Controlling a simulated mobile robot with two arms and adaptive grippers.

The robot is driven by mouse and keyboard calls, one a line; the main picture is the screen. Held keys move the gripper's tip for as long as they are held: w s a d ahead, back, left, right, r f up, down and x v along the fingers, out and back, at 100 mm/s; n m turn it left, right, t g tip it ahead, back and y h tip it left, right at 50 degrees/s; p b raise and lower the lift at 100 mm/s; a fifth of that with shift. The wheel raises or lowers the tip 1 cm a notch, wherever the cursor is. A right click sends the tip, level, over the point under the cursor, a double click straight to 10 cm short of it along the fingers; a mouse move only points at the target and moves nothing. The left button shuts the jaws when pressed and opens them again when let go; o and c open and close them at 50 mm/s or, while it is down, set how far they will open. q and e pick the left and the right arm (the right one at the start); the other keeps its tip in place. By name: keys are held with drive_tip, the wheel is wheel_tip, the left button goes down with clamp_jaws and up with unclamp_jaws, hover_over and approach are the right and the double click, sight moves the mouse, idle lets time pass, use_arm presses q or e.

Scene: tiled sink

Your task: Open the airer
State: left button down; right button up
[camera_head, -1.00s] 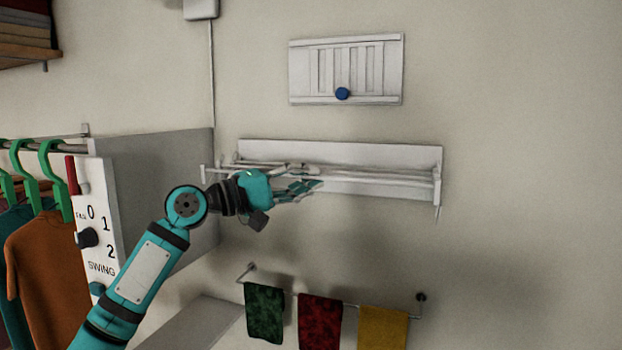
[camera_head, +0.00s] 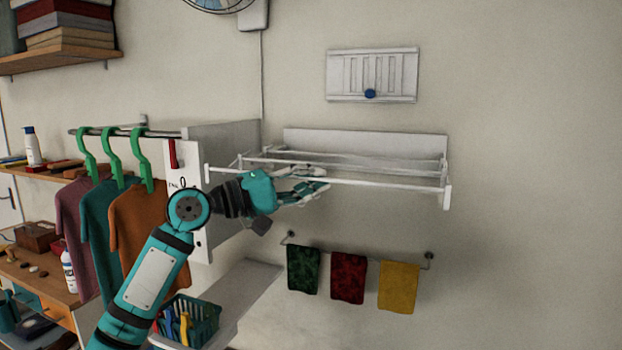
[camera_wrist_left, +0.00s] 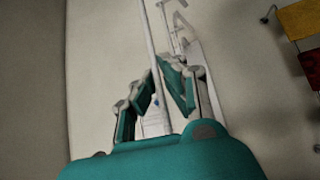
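The white airer (camera_head: 365,145) is on the wall in the head view, its rails standing out from the back panel. Its front rail (camera_head: 390,184) runs across the front, between end posts. My left gripper (camera_head: 326,179) is at the left part of this rail, its fingers above and below it. In the left wrist view, the fingers (camera_wrist_left: 166,70) lean inward at the tips, and the rail (camera_wrist_left: 149,38) runs down to them. They look closed around the rail, but the contact is partly hidden. My right gripper is not in view.
A towel bar with green, red and yellow cloths (camera_head: 347,276) hangs below the airer. A slatted panel with a blue knob (camera_head: 370,93) is above it. Shirts on green hangers (camera_head: 113,160) and a grey partition (camera_head: 228,130) are to the left. The right wall is bare.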

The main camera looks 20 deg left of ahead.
use_arm(q)
drive_tip(key=shift+r, duration=0.15)
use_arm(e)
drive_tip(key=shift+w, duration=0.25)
use_arm(q)
drive_tip(key=c, duration=1.5)
unclamp_jaws()
drive_tip(key=shift+o, duration=0.3)
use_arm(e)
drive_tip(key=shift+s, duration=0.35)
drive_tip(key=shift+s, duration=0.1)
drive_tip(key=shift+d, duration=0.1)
use_arm(q)
drive_tip(key=v, duration=1.2)
